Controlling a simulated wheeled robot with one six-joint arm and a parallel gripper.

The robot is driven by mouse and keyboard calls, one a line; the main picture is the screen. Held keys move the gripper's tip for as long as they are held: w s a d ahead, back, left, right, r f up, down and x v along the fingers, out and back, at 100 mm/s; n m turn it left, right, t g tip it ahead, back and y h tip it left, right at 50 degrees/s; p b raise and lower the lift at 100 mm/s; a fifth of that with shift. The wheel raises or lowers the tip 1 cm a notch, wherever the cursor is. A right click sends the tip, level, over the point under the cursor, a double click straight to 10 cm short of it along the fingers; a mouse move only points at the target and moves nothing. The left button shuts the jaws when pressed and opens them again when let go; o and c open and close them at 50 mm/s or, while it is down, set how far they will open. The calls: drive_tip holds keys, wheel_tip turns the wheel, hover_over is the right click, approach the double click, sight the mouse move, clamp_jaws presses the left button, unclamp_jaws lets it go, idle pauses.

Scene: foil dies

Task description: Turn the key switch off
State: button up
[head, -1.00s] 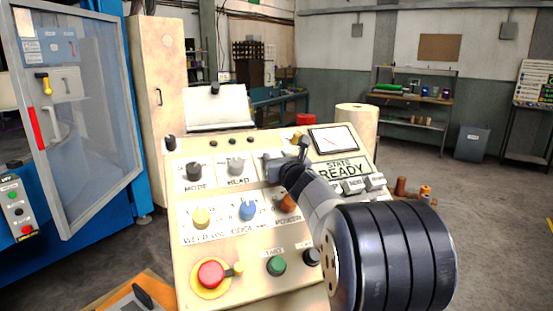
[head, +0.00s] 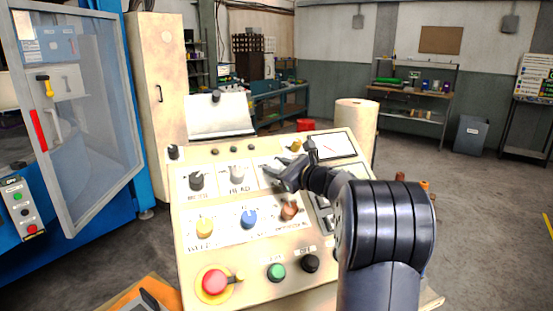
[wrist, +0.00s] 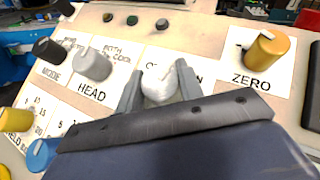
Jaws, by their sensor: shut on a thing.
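The key switch shows in the wrist view as a pale, silvery rounded head (wrist: 160,86) on the sloped control panel (wrist: 205,85). It sits between the HEAD knob and the yellow ZERO knob. My gripper (wrist: 159,70) has one finger on each side of it and is shut on it. Its printed label is partly covered, so I cannot read its position. In the head view my gripper (head: 287,174) is at the upper middle of the panel and hides most of the switch.
The grey HEAD knob (wrist: 92,64), black MODE knob (wrist: 48,50) and yellow ZERO knob (wrist: 266,48) stand close by. Below are yellow, blue (head: 248,218) and brown (head: 289,210) knobs, a red stop button (head: 214,281) and a green button (head: 276,271). A meter (head: 333,146) is right.

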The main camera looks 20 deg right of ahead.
drive_tip(key=n+g+y+p, duration=0.2)
drive_tip(key=n, duration=0.1)
drive_tip(key=n+g+y+p, duration=0.1)
drive_tip(key=p, duration=0.1)
drive_tip(key=shift+r+n, duration=0.25)
drive_tip(key=shift+n, duration=0.15)
drive_tip(key=n+g+y+p, duration=0.1)
drive_tip(key=n+g+p, duration=0.2)
drive_tip(key=n+p, duration=0.1)
drive_tip(key=shift+r+g+y+p, duration=0.1)
drive_tip(key=shift+g+y+p, duration=0.2)
drive_tip(key=shift+g+p, duration=0.1)
drive_tip(key=n+g+p, duration=0.2)
drive_tip(key=n+p, duration=0.1)
drive_tip(key=p, duration=0.1)
drive_tip(key=shift+g, duration=0.4)
drive_tip(key=shift+f+n+g+p, duration=0.25)
drive_tip(key=shift+n+g+p, duration=0.25)
drive_tip(key=shift+p, duration=0.3)
drive_tip(key=shift+f+g, duration=0.1)
drive_tip(key=shift+g, duration=0.2)
drive_tip(key=o, duration=1)
drive_tip(key=shift+d, duration=0.1)
